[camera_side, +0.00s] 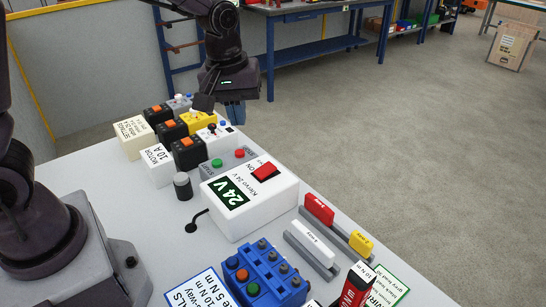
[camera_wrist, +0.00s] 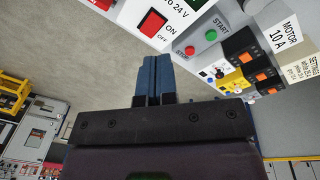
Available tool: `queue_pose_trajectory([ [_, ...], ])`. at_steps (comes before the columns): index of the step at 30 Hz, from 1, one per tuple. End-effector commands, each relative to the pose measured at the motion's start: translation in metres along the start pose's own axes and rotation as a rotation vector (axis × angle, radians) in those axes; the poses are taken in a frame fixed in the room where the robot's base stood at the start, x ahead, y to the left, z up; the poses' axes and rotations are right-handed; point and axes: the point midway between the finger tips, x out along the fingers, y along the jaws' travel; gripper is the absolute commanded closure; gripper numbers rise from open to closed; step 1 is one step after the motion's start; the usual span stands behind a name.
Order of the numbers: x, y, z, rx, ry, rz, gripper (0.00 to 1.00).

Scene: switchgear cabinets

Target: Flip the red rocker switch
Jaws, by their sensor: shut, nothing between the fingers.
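The red rocker switch (camera_side: 265,171) sits on top of a white box (camera_side: 225,207) with a green "24 V" display, near the box's far right corner. In the wrist view the red rocker switch (camera_wrist: 152,22) shows beside the labels ON and OFF; I cannot tell which side is pressed. My gripper (camera_side: 236,118) is shut and empty, its blue fingers pointing down at the far side of the bench, beyond the box. In the wrist view my gripper (camera_wrist: 150,62) shows two blue fingers pressed together, apart from the switch.
A green button (camera_side: 217,163) and a red button (camera_side: 239,153) sit just behind the white box. Black, yellow and white switch modules (camera_side: 187,152) stand farther back. Space above the switch is clear.

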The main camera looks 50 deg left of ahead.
Motion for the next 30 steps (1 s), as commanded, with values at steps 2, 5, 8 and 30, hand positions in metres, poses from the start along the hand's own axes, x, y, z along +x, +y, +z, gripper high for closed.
queue_pose_trajectory([
  [2, 0.016, 0.013, -0.014, -0.172, 0.005, -0.004, 1.0],
  [5, 0.022, 0.025, -0.027, -0.37, 0.021, 0.016, 1.0],
  [8, 0.017, 0.035, -0.036, -0.527, 0.039, 0.055, 1.0],
  [30, 0.024, 0.038, -0.039, -0.718, 0.039, 0.075, 1.0],
])
